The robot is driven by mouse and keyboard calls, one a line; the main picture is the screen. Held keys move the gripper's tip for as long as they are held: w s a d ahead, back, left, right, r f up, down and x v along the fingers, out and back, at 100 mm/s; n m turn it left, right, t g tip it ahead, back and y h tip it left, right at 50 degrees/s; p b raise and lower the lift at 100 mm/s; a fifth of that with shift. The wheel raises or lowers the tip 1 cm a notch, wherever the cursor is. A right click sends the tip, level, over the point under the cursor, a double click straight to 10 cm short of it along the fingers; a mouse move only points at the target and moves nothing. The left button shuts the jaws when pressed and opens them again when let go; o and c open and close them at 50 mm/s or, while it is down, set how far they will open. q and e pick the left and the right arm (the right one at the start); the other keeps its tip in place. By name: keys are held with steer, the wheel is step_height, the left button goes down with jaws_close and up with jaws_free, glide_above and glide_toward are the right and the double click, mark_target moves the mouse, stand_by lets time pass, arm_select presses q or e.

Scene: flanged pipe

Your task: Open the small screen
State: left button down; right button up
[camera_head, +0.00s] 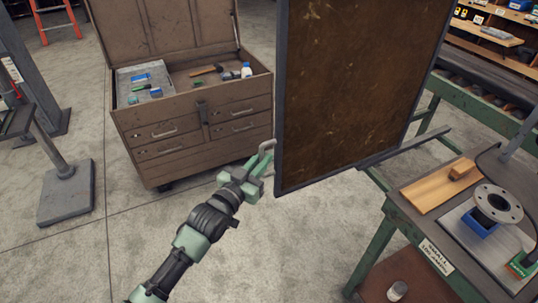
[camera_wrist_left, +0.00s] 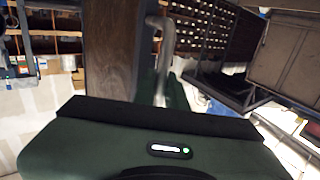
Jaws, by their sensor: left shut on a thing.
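The small screen (camera_head: 352,90) is a brown, scuffed panel in a dark grey frame, standing upright between the tool chest and the green workbench. A pale bar handle (camera_head: 267,149) sticks out at its lower left edge. My left gripper (camera_head: 262,165) is at this handle and shut on it. In the left wrist view the grey bent handle (camera_wrist_left: 164,55) rises in front of my green gripper body, beside a brown upright panel (camera_wrist_left: 112,50). The fingertips are mostly hidden there. My right gripper is in neither view.
A brown tool chest (camera_head: 205,110) with an open lid stands left of the screen. The green workbench (camera_head: 378,245) at right carries a flanged pipe (camera_head: 497,205) on a blue support and a wooden board (camera_head: 430,190). The concrete floor in front of the chest is clear.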

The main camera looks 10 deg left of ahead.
arm_select(q)
steer(key=shift+s+a+f, duration=0.1)
steer(key=c, duration=1.7)
jaws_free()
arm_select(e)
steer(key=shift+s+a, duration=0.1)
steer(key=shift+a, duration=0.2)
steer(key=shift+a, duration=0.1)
arm_select(q)
steer(key=b+v, duration=0.1)
steer(key=v, duration=0.7)
steer(key=shift+b, duration=0.35)
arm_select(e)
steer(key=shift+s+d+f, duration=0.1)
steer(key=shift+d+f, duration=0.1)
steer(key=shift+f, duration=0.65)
